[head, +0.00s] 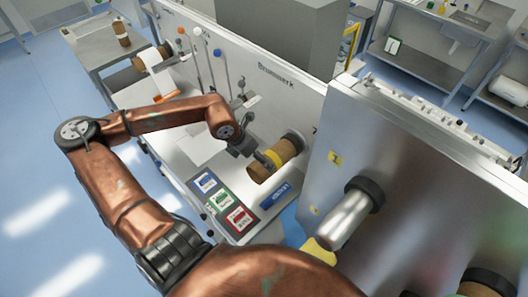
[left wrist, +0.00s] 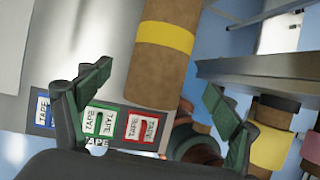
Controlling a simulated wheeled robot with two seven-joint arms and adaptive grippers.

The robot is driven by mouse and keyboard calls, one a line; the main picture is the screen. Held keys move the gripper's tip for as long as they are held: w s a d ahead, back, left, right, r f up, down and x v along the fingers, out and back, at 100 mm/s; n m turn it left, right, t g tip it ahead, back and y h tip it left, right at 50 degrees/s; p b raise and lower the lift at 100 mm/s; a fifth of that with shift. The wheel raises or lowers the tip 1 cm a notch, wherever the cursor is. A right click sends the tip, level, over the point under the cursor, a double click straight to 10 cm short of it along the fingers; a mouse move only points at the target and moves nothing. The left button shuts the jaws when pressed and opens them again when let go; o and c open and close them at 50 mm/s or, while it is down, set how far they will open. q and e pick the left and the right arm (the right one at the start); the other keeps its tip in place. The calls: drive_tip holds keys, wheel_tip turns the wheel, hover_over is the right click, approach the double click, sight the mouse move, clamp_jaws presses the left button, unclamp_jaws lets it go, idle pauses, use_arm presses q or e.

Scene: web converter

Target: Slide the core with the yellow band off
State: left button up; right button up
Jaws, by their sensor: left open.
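The brown core with the yellow band (head: 273,160) sits on a spindle at the front of the left machine panel, its inner end at a black flange (head: 296,140). It also shows in the left wrist view (left wrist: 160,70), upright in the picture and ahead of the fingers. My left gripper (head: 246,149) is beside the core at its upper left in the head view. Its two fingers (left wrist: 156,80) are spread wide in the left wrist view, on either side of the core's lower part, with gaps. Contact with the core is not visible. My right gripper is not in view.
A silver roll (head: 348,215) sticks out from the metal panel (head: 400,150) at right. A white roll (head: 152,58) is farther back.

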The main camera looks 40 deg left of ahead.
use_arm(q)
drive_tip(key=x, duration=0.2)
drive_tip(key=shift+w+f, duration=0.1)
drive_tip(key=shift+f, duration=0.3)
drive_tip(key=x, duration=0.3)
drive_tip(key=shift+w+f, duration=0.1)
drive_tip(key=shift+f, duration=0.25)
drive_tip(key=shift+w+f, duration=0.15)
drive_tip(key=shift+f, duration=0.05)
drive_tip(key=shift+d+f, duration=0.1)
drive_tip(key=shift+f, duration=0.05)
drive_tip(key=shift+c, duration=0.2)
drive_tip(key=c, duration=1.2)
drive_tip(key=o, duration=0.6)
drive_tip(key=c, duration=1)
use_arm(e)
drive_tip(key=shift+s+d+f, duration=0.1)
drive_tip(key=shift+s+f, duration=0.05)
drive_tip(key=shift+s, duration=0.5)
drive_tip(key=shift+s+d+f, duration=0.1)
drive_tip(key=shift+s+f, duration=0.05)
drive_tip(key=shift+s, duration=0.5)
